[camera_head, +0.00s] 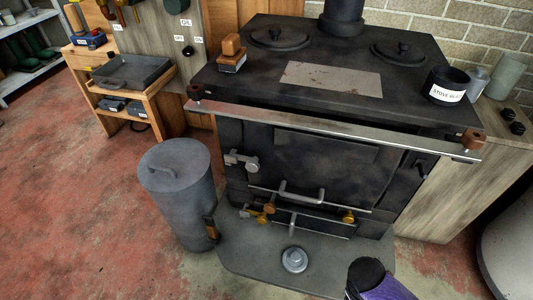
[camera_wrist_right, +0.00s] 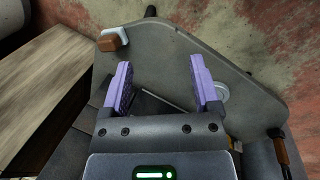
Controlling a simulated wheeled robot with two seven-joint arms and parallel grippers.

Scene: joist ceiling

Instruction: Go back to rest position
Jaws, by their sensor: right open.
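My right gripper (camera_wrist_right: 158,68) is open and empty in the right wrist view, its two purple fingers apart above the grey hearth plate (camera_wrist_right: 170,50). A purple and dark part of my right arm (camera_head: 378,280) shows at the bottom right of the head view, in front of the stove. My left gripper is in neither view. The black stove (camera_head: 315,160) stands in the middle of the head view, with its door closed.
A grey lidded bin (camera_head: 178,200) stands left of the stove. A grey round object (camera_head: 294,259) lies on the hearth plate. A white block with a brown part (camera_wrist_right: 112,40) lies near the plate's edge. A black labelled pot (camera_head: 446,86) stands on the stove top. Red floor at left is clear.

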